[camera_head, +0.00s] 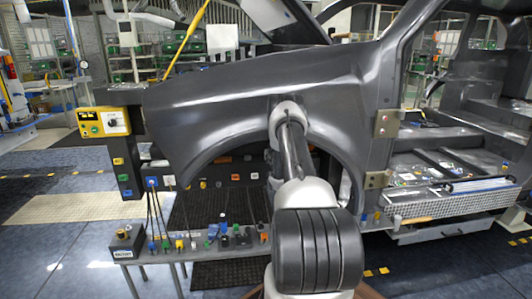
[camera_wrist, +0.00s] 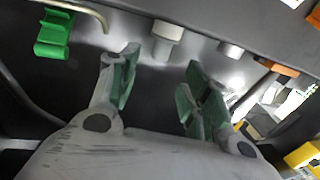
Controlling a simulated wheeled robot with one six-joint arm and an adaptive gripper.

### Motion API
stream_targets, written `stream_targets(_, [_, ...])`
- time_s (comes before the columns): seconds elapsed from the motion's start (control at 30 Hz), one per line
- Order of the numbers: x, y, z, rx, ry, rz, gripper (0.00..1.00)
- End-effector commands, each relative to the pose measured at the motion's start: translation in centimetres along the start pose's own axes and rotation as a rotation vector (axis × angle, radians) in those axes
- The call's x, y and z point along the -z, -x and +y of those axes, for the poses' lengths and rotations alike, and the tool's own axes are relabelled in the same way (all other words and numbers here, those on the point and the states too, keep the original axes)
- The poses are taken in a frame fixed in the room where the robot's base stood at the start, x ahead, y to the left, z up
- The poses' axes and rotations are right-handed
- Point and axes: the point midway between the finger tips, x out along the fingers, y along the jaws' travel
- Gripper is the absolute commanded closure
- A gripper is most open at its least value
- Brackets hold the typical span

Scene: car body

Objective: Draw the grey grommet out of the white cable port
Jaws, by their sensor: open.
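My gripper (camera_wrist: 163,70) is open and empty in the wrist view, its two green-padded fingers spread apart. A pale white-grey stepped plug-like piece (camera_wrist: 166,38) hangs from the dark panel just beyond the gap between the fingertips, apart from both. It looks like the white cable port with the grey grommet, but I cannot clearly tell the two apart. A smaller pale grey stub (camera_wrist: 231,50) sits to its right. In the head view my arm reaches into the wheel arch and my gripper is hidden.
In the wrist view a green connector (camera_wrist: 54,34) is at left, an orange piece (camera_wrist: 280,68) at right and a yellow part (camera_wrist: 305,155) at lower right. In the head view the grey car body (camera_head: 230,100) surrounds the arm; a bench (camera_head: 195,252) with several small parts stands below.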

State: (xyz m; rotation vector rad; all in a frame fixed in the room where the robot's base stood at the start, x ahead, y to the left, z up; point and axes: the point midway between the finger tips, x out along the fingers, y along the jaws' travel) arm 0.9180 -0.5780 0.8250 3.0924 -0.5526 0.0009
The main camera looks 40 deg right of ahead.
Motion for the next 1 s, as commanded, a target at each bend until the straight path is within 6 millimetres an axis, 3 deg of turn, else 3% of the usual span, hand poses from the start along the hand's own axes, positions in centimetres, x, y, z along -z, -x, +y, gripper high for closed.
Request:
stream_targets(0.5, [-0.2,-6.9,0.1,0.001,0.0,0.001,0.52])
stream_targets(0.8, [-0.1,-7.5,0.1,0.0,-0.001,-0.001,0.52])
stream_targets(1.0, [-0.1,-7.5,0.2,0.0,0.0,-0.001,0.87])
